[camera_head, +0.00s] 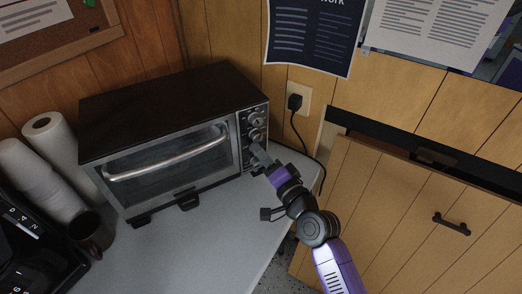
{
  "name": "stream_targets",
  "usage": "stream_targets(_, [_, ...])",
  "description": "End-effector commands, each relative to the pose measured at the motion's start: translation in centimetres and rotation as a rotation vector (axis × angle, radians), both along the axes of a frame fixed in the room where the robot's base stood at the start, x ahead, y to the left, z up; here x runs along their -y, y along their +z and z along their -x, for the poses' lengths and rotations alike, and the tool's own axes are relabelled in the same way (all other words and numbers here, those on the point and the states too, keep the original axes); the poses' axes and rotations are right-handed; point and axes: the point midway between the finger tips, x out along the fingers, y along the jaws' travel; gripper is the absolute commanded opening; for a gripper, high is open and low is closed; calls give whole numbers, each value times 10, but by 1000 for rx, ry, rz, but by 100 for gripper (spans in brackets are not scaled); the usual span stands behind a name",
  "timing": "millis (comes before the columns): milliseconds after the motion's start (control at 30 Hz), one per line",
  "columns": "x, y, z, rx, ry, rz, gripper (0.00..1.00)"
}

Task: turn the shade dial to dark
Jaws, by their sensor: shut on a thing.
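A toaster oven (160,90) with a dark top and a shut glass door stands on the grey counter. Its control panel (248,108) runs down the right side of the front and carries a column of round dials. An upper dial (256,119) shows clear of my gripper. My gripper (259,157) reaches in from the lower right and is shut on a dial low on the panel. The fingers hide most of that dial, and I cannot read its setting or any marks.
A paper roll (46,128), stacked white cups (30,165), a dark mug (92,232) and a black machine (35,245) stand left of the oven. A cord runs from the wall plug (294,102). The counter (200,245) in front is clear. A wooden cabinet (420,215) stands at right.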

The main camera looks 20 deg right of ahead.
Motion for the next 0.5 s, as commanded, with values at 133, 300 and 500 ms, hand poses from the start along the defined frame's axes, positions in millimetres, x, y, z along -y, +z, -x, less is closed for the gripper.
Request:
stream_targets(133, [1,0,0,-12,-1,-79,0])
stream_targets(300, [1,-1,0,-19,-1,-138,0])
stream_targets(500, [1,-1,0,-22,-2,-170,0])
